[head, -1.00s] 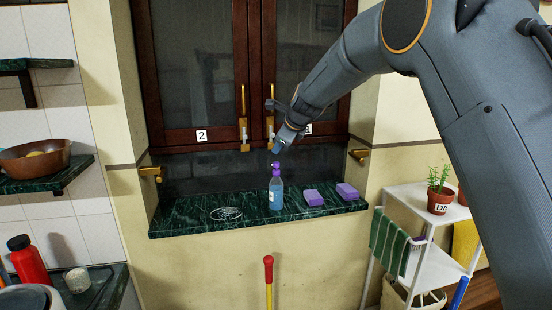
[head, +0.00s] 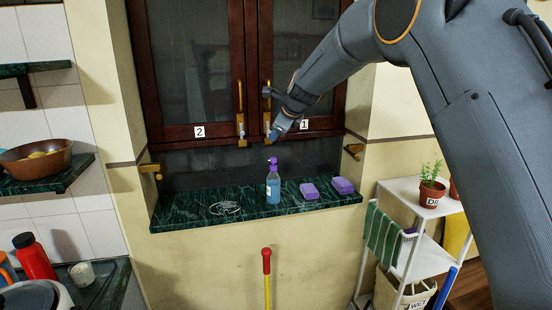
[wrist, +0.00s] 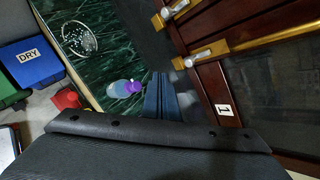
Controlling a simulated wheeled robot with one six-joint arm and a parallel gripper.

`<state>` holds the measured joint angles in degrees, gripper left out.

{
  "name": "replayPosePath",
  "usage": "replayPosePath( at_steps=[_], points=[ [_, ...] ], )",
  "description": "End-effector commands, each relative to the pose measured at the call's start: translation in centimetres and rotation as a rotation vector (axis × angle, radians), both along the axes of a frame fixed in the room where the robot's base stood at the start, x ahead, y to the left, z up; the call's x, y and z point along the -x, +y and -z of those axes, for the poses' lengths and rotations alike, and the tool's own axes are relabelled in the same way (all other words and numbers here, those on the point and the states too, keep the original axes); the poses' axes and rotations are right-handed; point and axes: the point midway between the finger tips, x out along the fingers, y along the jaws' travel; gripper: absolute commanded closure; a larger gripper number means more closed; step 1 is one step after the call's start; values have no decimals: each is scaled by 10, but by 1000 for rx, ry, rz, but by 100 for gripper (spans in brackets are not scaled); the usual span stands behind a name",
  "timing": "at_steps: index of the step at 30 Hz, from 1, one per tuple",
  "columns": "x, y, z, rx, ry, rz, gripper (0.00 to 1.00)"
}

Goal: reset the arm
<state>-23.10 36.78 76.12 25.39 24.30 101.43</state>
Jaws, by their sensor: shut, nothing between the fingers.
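My gripper (head: 277,131) is in front of the lower part of the dark wooden cabinet doors (head: 240,70), close to the brass handles. In the wrist view its blue fingers (wrist: 160,93) are together, with nothing between them. A spray bottle (head: 273,184) with blue liquid and a purple top stands on the green marble ledge (head: 180,208), below my gripper and apart from it. The bottle also shows in the wrist view (wrist: 120,88), left of the fingers. My arm comes in from the upper right.
Two purple sponges (head: 309,191) (head: 342,185) lie on the ledge, right of the bottle. A white shelf cart (head: 420,265) with a potted plant (head: 432,187) stands at the right. A red-topped yellow stick (head: 267,262) stands in front. A brown bowl (head: 36,162) sits on the left shelf.

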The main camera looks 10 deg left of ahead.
Motion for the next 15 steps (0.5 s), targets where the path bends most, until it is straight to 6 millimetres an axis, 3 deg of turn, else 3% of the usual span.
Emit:
replayPosePath(
  at_steps=[2, 5, 11, 15],
  points=[
    [2, -8, 4, 22, -3, -12, 100],
    [13, -35, 17, 103, -18, -62, 100],
    [70, -137, 69, 410, -49, -306, 100],
    [128, -205, 106, 611, -51, -528, 100]
  ],
)
